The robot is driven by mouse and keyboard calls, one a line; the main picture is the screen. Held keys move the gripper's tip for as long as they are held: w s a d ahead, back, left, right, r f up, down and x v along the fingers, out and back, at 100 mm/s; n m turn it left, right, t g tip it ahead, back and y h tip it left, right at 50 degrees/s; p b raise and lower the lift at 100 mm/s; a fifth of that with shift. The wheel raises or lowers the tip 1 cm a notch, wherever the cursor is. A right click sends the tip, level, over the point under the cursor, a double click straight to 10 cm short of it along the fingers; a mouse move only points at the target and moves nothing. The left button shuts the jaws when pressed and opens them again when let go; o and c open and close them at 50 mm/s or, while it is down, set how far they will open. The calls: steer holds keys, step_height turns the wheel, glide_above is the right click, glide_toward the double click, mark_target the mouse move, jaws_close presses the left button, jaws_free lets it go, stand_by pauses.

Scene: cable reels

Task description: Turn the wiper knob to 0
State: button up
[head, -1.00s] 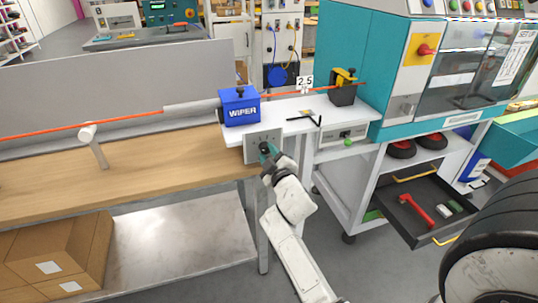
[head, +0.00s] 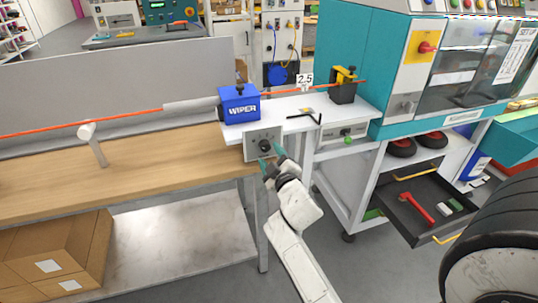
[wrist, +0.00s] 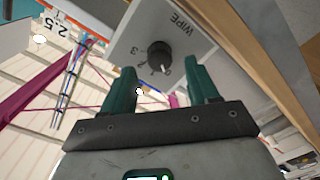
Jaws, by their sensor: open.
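The wiper knob (head: 265,146) is a round dark knob on a grey panel (head: 251,153) under the blue wiper block (head: 239,106). In the wrist view the knob (wrist: 159,53) shows between and beyond my fingertips, with the panel upside down. A pale pointer mark sits on the knob's lower right side in that view, close to a small marking that looks like 0. A 3 is printed to its left. My gripper (head: 273,158) is open with green fingers, just in front of and below the knob, apparently apart from it and empty.
An orange cable (head: 130,117) runs through the wiper block to a black and yellow guide (head: 344,85). A 2.5 sign (head: 305,79) stands between them. A teal machine (head: 390,60) and an open drawer (head: 420,205) are at right. The floor in front is clear.

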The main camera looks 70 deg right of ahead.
steer(key=b+v, duration=0.1)
steer(key=v, duration=0.7)
steer(key=shift+b, duration=0.35)
steer(key=shift+a, duration=0.2)
steer(key=s+a+f+m+g+y+p, duration=0.1)
steer(key=a+f+m+g+y+p, duration=0.15)
steer(key=a+f+g+y, duration=0.65)
steer(key=s+a+f+n+g+y, duration=0.1)
steer(key=s+a+f+y, duration=0.1)
steer(key=a, duration=0.6)
steer(key=s+a+f+n+g+y+p, duration=0.1)
steer(key=s+a+f, duration=0.3)
steer(key=a, duration=0.5)
steer(key=s+y, duration=0.1)
steer(key=s, duration=0.1)
steer(key=shift+s+a, duration=0.25)
